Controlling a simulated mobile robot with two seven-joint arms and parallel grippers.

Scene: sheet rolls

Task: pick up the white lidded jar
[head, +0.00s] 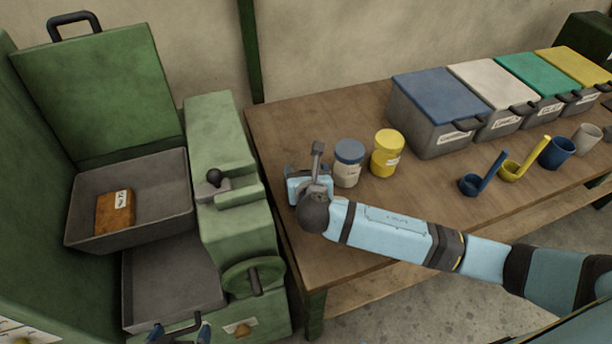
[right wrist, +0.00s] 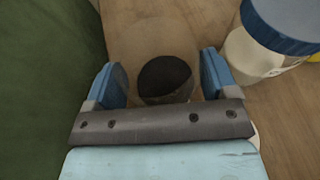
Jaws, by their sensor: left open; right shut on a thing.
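My right gripper (head: 310,180) is at the left end of the wooden table. No jar with a white lid shows clearly. A pale edge (right wrist: 255,136) peeks out beside the gripper, mostly hidden. My left gripper (head: 187,334) is open at the bottom edge.
A yellow jar (head: 386,154) stands right of the blue-lidded one. Lidded bins (head: 440,134) line the table's back. A blue scoop (head: 476,184), a yellow scoop (head: 513,170) and cups stand at right. The green machine (head: 225,160) with a grey tray (head: 150,228) is at left.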

